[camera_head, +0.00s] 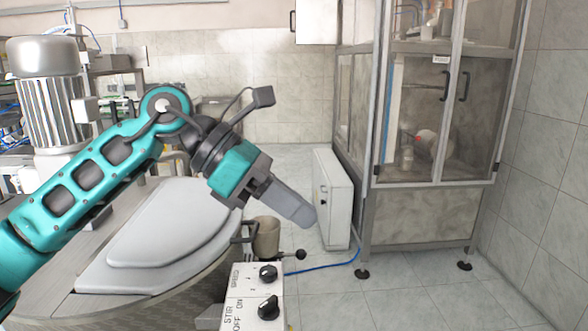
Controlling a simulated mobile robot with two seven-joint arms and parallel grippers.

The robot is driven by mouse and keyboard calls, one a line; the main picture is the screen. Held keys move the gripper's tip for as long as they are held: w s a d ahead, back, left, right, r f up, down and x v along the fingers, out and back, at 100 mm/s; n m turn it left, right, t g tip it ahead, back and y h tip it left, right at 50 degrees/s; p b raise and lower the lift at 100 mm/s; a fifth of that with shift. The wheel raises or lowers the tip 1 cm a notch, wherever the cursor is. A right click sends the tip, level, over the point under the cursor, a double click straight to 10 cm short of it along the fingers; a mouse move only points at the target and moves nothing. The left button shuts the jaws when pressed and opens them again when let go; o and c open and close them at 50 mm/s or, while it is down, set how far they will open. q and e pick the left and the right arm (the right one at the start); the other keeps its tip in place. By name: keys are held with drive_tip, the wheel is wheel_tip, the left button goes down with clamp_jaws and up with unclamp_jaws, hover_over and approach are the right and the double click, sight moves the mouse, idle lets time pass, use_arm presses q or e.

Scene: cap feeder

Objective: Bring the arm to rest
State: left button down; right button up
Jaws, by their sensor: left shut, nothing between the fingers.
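My left arm comes in from the left, teal and grey, and reaches over the cap feeder's grey lid (165,235). My left gripper (302,214) points down and to the right, with its fingers shut and nothing between them. It hangs in the air, above and to the right of the lid, with open floor behind it in the picture. My right gripper is not in view.
A control box (252,291) with SPEED and STIR knobs stands below the gripper. A beige cup (266,238) and a black ball-ended lever (301,254) are just beneath it. A white cabinet (335,198) and a glass-doored machine (420,215) stand behind. Tiled floor is free at lower right.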

use_arm(q)
drive_tip(key=s+d+r+n+h, duration=0.3)
drive_tip(key=d+r+h, duration=0.15)
drive_tip(key=h, duration=0.35)
drive_tip(key=w+a+f+n+t+y, duration=0.1)
drive_tip(key=w+a+n+t, duration=0.3)
drive_tip(key=n+t, duration=0.75)
drive_tip(key=w+a+f+n+t+y, duration=0.15)
drive_tip(key=a+n+t, duration=0.6)
drive_tip(key=n, duration=0.75)
drive_tip(key=w+a+f+n+t+y, duration=0.2)
drive_tip(key=a+f+n+t+y, duration=0.15)
drive_tip(key=f+n+y, duration=0.6)
drive_tip(key=s+a+f+n+g+y, duration=0.3)
drive_tip(key=a+f+n+g, duration=0.1)
drive_tip(key=f, duration=0.3)
drive_tip(key=s+a+f+n+g+y, duration=0.3)
drive_tip(key=a+f+n+g, duration=0.1)
drive_tip(key=f, duration=0.3)
drive_tip(key=s+a+f+n+g, duration=0.1)
drive_tip(key=s+f+n+g, duration=0.1)
drive_tip(key=s+f+g, duration=0.6)
drive_tip(key=s+a+f+n+g, duration=0.15)
drive_tip(key=s+f, duration=0.35)
drive_tip(key=s, duration=0.7)
drive_tip(key=w+d+f+t+h+p, duration=0.1)
drive_tip(key=w+d+f+t, duration=0.2)
drive_tip(key=w+f+t, duration=0.4)
drive_tip(key=shift+f, duration=0.4)
